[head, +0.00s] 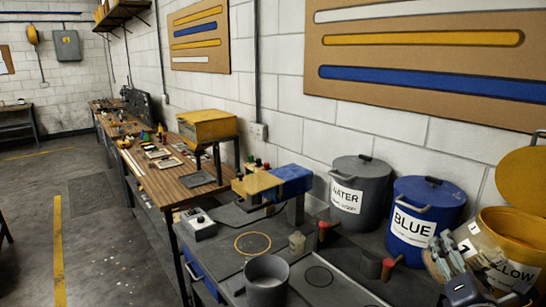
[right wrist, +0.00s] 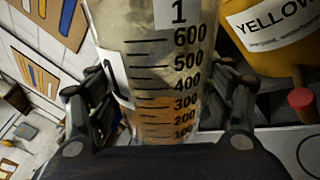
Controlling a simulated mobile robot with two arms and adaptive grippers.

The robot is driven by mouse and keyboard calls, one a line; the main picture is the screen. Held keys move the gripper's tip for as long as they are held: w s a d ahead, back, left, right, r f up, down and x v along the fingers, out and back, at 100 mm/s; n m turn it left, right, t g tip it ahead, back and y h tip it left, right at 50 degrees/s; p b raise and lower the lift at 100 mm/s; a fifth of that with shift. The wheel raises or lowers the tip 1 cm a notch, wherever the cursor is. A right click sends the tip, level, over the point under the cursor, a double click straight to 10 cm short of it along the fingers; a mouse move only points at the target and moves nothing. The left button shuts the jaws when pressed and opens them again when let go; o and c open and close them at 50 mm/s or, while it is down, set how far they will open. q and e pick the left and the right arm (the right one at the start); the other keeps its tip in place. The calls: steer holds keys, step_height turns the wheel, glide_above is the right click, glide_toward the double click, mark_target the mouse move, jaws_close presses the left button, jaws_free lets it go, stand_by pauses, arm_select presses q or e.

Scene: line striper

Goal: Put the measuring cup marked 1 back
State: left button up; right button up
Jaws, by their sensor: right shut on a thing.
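The clear measuring cup marked 1 (head: 484,244) is at the right edge of the head view, in front of the yellow bucket (head: 512,240). My right gripper (head: 452,256) is shut on the cup. In the right wrist view the cup (right wrist: 160,60) stands large between the two fingers (right wrist: 162,105), with black graduations and white labels reading 1. Its lower part looks orange; I cannot tell whether that is contents or the bucket showing through. The cup's base is hidden. My left gripper is not in view.
A blue bucket (head: 425,215) and a grey water bucket (head: 358,190) stand along the wall. A grey pot (head: 266,284) is at the front. The bench has a yellow ring (head: 252,233) and a dark ring (head: 318,267). Red-topped handles (head: 388,265) stick up near the buckets.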

steer(key=s+a+f+n+y, duration=0.5)
steer(key=s+a+f+y, duration=0.2)
steer(key=s+a, duration=0.3)
steer(key=s+a+f+n+y, duration=0.4)
steer(key=s+a+f+y, duration=0.4)
steer(key=a, duration=0.3)
step_height(320, 180, up, 2)
steer(key=w+d+m+t+h, duration=0.1)
steer(key=w+d+m+h, duration=0.15)
steer(key=m+h, duration=0.45)
arm_select(q)
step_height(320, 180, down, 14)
steer(key=b, duration=1.4)
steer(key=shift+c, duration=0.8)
arm_select(e)
step_height(320, 180, down, 14)
steer(key=n+h, duration=0.1)
steer(key=h, duration=0.1)
steer(key=shift+s+n, duration=0.4)
